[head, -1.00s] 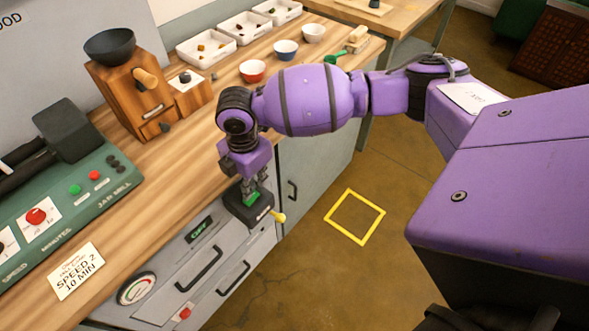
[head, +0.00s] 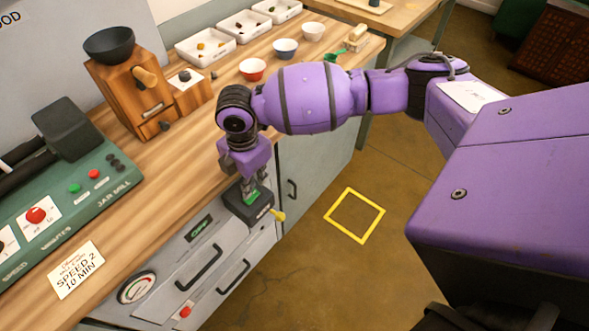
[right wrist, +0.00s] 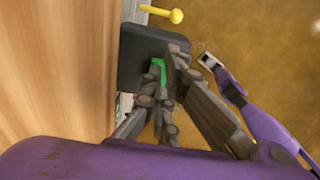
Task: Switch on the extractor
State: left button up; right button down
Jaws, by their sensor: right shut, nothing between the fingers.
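The extractor's switch is a dark box (head: 236,208) on the front edge of the bench, with a green button (head: 252,196) on its top and a yellow-knobbed lever (head: 278,215) at its side. My right gripper (head: 248,186) is shut and empty, pointing down with its fingertips at the green button. The right wrist view also shows the fingertips (right wrist: 172,66) at the button (right wrist: 157,70), which they partly cover. Whether they press it I cannot tell. A small display (head: 199,227) on the grey front panel glows green.
The panel also bears a round gauge (head: 136,288), handles and a red button (head: 185,311). A jar mill (head: 75,190), a card (head: 77,270), a wooden grinder (head: 130,95), bowls and white trays stand on the bench. Floor beside a yellow square (head: 355,216) is clear.

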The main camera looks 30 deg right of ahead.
aim_at(254, 192)
pick_arm(q)
jog(key=shift+s+f, duration=0.4)
jog(key=shift+f, duration=0.05)
pick_arm(e)
jog(key=shift+f, duration=1.1)
pick_arm(q)
jog(key=shift+w+r, duration=0.1)
pick_arm(e)
jog(key=shift+r, duration=0.1)
